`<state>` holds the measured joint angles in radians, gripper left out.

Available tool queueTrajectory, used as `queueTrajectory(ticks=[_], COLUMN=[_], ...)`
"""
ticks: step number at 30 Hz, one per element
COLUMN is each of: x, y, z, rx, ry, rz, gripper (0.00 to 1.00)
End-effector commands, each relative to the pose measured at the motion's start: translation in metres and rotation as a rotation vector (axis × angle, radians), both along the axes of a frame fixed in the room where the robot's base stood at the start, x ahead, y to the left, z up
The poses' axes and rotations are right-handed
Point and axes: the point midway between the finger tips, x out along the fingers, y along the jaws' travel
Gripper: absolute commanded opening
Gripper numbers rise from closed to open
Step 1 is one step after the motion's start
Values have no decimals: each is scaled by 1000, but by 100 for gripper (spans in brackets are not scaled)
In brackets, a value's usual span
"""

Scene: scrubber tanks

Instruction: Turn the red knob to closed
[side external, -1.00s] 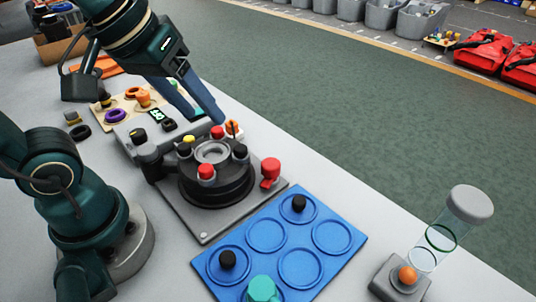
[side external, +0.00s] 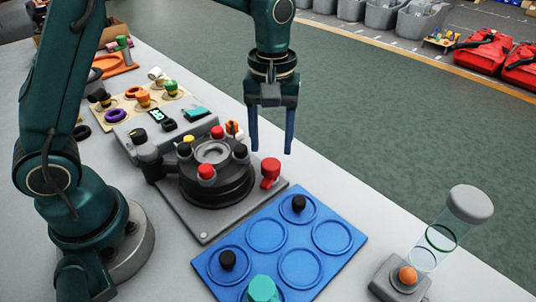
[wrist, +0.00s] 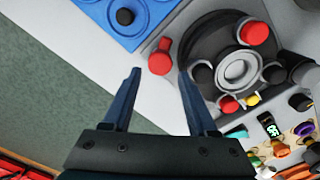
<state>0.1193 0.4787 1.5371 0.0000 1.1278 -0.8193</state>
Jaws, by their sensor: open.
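The red knob (side external: 270,168) stands at the right corner of the grey plate (side external: 205,236), beside the black round carousel (side external: 222,192). It also shows in the wrist view (wrist: 160,60), with a small lever part sticking out. My gripper (side external: 271,150) points down with both fingers apart and nothing between them. In the side view the fingertips are just above the knob or a little behind it. In the wrist view the knob lies just beyond and between the fingertips (wrist: 160,72). I see no contact.
The carousel carries several red, black and yellow caps around a grey ring. A blue tray (side external: 204,262) with round recesses lies in front. A grey box with a display (side external: 158,114) stands at the left. A clear cylinder (side external: 436,240) leans at the right.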

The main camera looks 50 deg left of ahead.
Motion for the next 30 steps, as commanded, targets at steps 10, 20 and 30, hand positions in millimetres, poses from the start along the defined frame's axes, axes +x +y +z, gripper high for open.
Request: queueTrajectory(ticks=[10, 20, 30], x=[-1, 0, 0], y=[0, 0, 0], z=[-39, -43, -43], rx=[0, 0, 0], ry=[0, -3, -3], rz=[-1, -1, -9], gripper=[58, 55, 0])
